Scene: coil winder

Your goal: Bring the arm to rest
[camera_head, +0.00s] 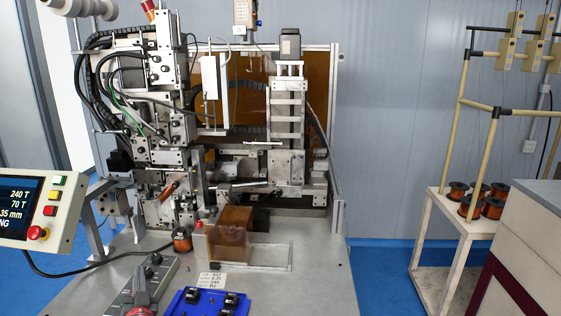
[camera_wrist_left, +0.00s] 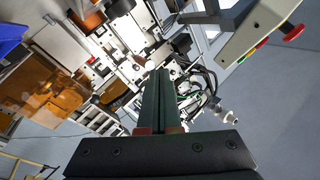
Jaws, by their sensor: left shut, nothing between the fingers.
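My left gripper (camera_head: 140,268) is at the bottom of the head view, in front of the winder's table, with its dark fingers pointing away from me and red parts at their base. In the left wrist view the fingers (camera_wrist_left: 159,75) lie together, shut with nothing between them. The winding machine (camera_head: 160,120) is beyond them. A grey block with dark knobs (camera_head: 164,268) shows right beside the fingers in the head view; whether they touch it I cannot tell. My right gripper is not in view.
A blue tray (camera_head: 184,307) with black parts lies to the right of the gripper. An amber box (camera_head: 229,235) and a copper spool (camera_head: 182,240) stand behind it. A control panel (camera_head: 42,208) is at left. The table's right part is clear.

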